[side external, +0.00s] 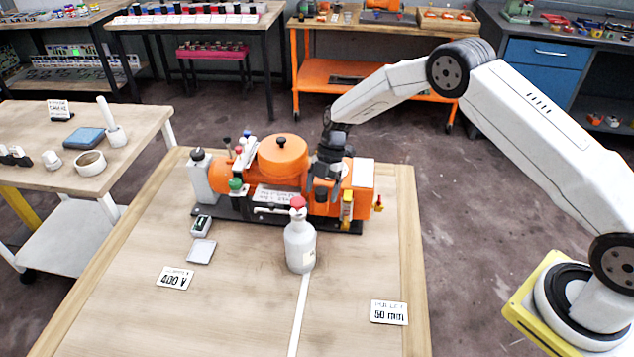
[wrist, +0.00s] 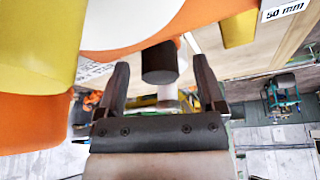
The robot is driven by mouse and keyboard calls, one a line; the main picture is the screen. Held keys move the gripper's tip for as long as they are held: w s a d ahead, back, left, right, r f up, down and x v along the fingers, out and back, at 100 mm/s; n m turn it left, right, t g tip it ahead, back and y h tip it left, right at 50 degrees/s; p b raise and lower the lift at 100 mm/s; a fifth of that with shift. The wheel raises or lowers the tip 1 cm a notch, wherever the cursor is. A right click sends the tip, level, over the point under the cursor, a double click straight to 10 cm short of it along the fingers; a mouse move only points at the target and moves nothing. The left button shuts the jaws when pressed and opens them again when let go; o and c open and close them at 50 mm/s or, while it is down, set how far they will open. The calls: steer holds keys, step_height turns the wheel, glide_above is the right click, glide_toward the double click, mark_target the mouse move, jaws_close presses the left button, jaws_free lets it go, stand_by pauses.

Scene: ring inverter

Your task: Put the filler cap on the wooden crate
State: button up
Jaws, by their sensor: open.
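A black cylindrical cap (wrist: 160,63), which may be the filler cap, shows between my fingers in the wrist view, with a pale stem beyond it. I cannot tell whether the fingers touch it. My gripper (side external: 322,188) is open and points down at the right part of the orange machine (side external: 283,153) on the bench; it also shows in the wrist view (wrist: 159,72). My gripper hides that part of the machine in the side view. I cannot make out a wooden crate for certain in either view.
A grey bottle (side external: 300,245) with a red top stands in front of the machine, close to my gripper. Signs reading 400 V (side external: 175,278) and 50 mm (side external: 389,312) lie on the wooden bench (side external: 235,320). The bench's front area is mostly clear. A side table (side external: 40,118) stands left.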

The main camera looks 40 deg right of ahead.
mark_target(322, 189)
jaws_close()
steer(key=shift+r, duration=0.2)
step_height(322, 189, up, 10)
steer(key=shift+f, duration=0.15)
stand_by(0.6)
stand_by(0.4)
